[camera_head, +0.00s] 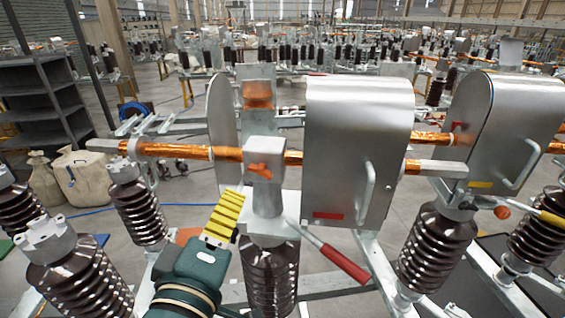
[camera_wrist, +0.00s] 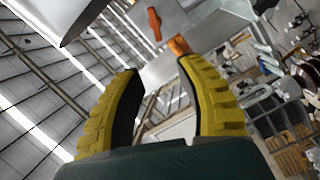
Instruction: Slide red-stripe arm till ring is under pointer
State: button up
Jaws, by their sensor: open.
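The arm unit with a red stripe (camera_head: 325,215) has a curved silver cover (camera_head: 357,125) with a side handle. A copper-coloured rod (camera_head: 190,151) runs left from a grey block on the central post. A pale ring (camera_head: 134,148) sits around the rod near its left end. An orange pointer-like piece (camera_head: 262,170) is on the block's front; an orange piece (camera_wrist: 154,24) also shows in the wrist view. My gripper (camera_head: 230,205) is below and left of the block, apart from it. In the wrist view its yellow fingers (camera_wrist: 160,72) are spread, with nothing between them.
A red-gripped lever (camera_head: 345,263) slants down right of the post. Brown ribbed insulators (camera_head: 436,250) stand on both sides. A second covered unit (camera_head: 505,125) with a yellow stripe is at right. Shelves (camera_head: 45,100) and sacks (camera_head: 80,178) stand at left.

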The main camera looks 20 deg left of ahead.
dwell(0.5)
jog(key=o, duration=0.4)
jog(key=shift+c, duration=0.2)
